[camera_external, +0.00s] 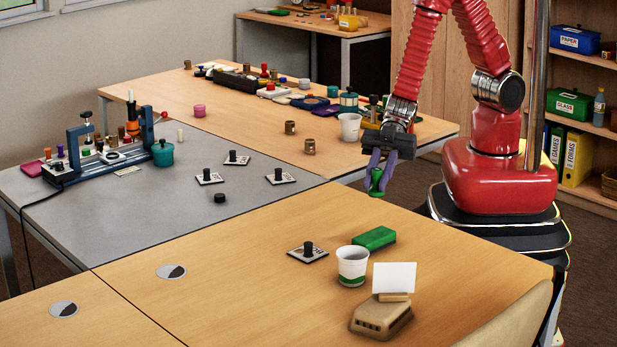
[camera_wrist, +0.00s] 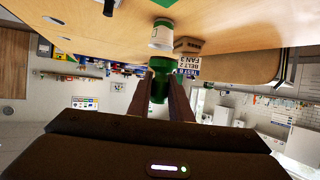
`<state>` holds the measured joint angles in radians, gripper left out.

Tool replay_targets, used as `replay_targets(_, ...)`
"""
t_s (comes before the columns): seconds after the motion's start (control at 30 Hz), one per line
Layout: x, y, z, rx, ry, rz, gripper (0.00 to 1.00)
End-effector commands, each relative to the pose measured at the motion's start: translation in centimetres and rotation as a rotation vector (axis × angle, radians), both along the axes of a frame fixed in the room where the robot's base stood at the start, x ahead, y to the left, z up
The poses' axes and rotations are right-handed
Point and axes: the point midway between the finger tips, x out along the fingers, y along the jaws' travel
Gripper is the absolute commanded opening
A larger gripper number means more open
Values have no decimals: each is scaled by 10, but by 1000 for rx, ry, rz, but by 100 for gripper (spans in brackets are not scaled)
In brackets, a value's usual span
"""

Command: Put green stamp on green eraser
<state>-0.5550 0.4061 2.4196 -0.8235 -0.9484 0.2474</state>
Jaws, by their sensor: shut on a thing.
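The green stamp (camera_external: 376,181) is held in my gripper (camera_external: 378,170), which is shut on it. The stamp hangs upright in the air off the far edge of the front wooden table. It also shows in the wrist view (camera_wrist: 159,86), between my two fingers. The green eraser (camera_external: 374,238) is a flat block lying on the front wooden table, below the stamp in the picture and apart from it. In the wrist view a green patch at the top (camera_wrist: 165,3) looks like the eraser.
Beside the eraser stand a white cup with a green band (camera_external: 352,265) and a tan block holding a white card (camera_external: 381,317). A black-knobbed plate (camera_external: 308,252) lies to the left. Another white cup (camera_external: 349,127) is on the back table. The front table's left part is mostly clear.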

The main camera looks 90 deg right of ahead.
Motion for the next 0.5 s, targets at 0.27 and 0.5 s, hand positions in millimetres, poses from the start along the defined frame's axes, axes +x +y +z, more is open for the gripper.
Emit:
replay_targets(0.27, 0, 0, -17, -2, 5, -1, 0)
replay_targets(0.5, 0, 0, -46, -2, 4, -2, 0)
